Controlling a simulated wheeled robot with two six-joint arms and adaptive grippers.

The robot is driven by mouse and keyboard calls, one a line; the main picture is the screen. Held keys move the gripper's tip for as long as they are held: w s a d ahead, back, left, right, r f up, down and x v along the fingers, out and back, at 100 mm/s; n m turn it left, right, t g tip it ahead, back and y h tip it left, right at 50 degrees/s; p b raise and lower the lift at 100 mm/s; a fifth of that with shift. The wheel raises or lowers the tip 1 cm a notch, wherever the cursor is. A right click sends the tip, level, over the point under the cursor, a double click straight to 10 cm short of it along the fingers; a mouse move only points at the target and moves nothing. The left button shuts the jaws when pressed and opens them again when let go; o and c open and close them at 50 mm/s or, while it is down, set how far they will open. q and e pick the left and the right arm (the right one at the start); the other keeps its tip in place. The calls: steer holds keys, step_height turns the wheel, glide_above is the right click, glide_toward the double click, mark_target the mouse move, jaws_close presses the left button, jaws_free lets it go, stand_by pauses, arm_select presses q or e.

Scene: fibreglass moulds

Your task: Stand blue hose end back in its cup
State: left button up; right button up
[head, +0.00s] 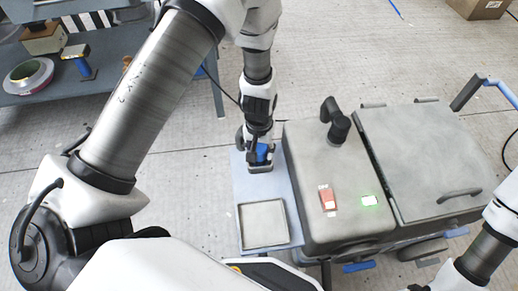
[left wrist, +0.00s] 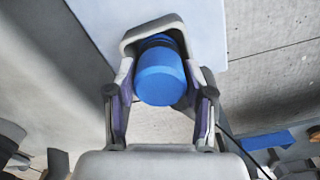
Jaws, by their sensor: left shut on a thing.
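The blue hose end (head: 262,152) is between the fingers of my left gripper (head: 258,153), which is shut on it. In the left wrist view, the blue hose end (left wrist: 161,78) shows its rounded face between the two fingers of my left gripper (left wrist: 160,95). A grey squarish cup (head: 261,168) is directly below the hose end in the head view. Its pale rim (left wrist: 128,42) shows around the far end of the hose end in the left wrist view. I cannot tell how deep the hose end sits in it. My right gripper is not in view.
The cup is on a pale blue-grey shelf (head: 285,184), with a shallow square tray (head: 264,225) nearer me. A large grey machine (head: 322,180) with a black elbow pipe (head: 337,122) stands close on the right. A workbench (head: 110,78) is at upper left.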

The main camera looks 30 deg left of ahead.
arm_select(q)
steer(key=o, duration=1.1)
steer(key=shift+f, duration=0.1)
step_height(320, 180, up, 12)
steer(key=p, duration=0.4)
steer(key=shift+r+p, duration=0.25)
steer(key=shift+p, duration=0.05)
